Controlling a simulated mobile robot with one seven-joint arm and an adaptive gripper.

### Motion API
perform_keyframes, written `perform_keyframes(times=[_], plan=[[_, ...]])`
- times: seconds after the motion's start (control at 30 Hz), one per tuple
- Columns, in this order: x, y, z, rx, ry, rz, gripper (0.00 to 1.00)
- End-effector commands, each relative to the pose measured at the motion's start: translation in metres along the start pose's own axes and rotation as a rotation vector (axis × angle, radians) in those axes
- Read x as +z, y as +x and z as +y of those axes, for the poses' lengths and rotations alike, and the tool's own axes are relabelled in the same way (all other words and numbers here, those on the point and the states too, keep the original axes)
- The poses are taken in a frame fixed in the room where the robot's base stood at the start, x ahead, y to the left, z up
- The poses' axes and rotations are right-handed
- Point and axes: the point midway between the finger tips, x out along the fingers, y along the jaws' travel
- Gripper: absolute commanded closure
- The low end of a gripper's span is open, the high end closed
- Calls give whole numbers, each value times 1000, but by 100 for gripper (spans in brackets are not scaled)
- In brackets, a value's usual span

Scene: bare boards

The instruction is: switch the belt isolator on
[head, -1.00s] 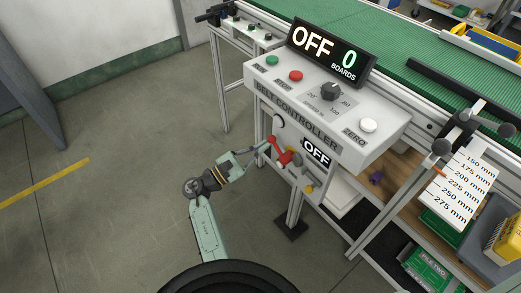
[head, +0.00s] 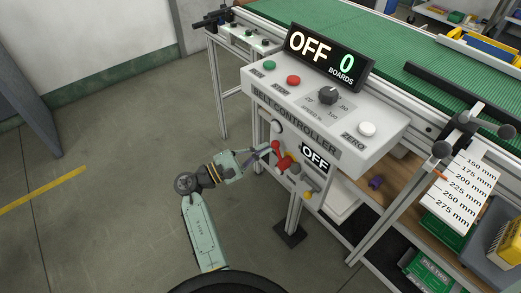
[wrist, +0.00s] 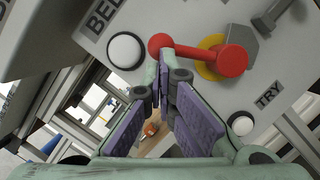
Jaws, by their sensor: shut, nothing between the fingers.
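The belt isolator is a red handle (head: 282,161) on a yellow disc, on the front panel below the belt controller (head: 296,128). In the wrist view the red handle (wrist: 228,60) runs left from its hub to a round knob end. The small display (head: 314,158) beside it reads OFF. My gripper (head: 268,149) is at the left of the handle. In the wrist view my gripper (wrist: 165,62) is shut and empty, its fingertips at the underside of the knob end. I cannot tell if they touch it.
A white round button (wrist: 126,50) sits left of the handle, and another (wrist: 241,123) near the TRY label. The big display (head: 325,55) reads OFF and 0 boards. The green conveyor (head: 390,50) is behind. Open floor (head: 110,150) lies to the left.

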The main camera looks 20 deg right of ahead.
Motion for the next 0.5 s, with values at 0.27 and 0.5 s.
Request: perform_keyframes(times=[0.27,0.5], plan=[[8,4,1,-34,104,-2,100],[13,6,2,-57,177,-1,100]])
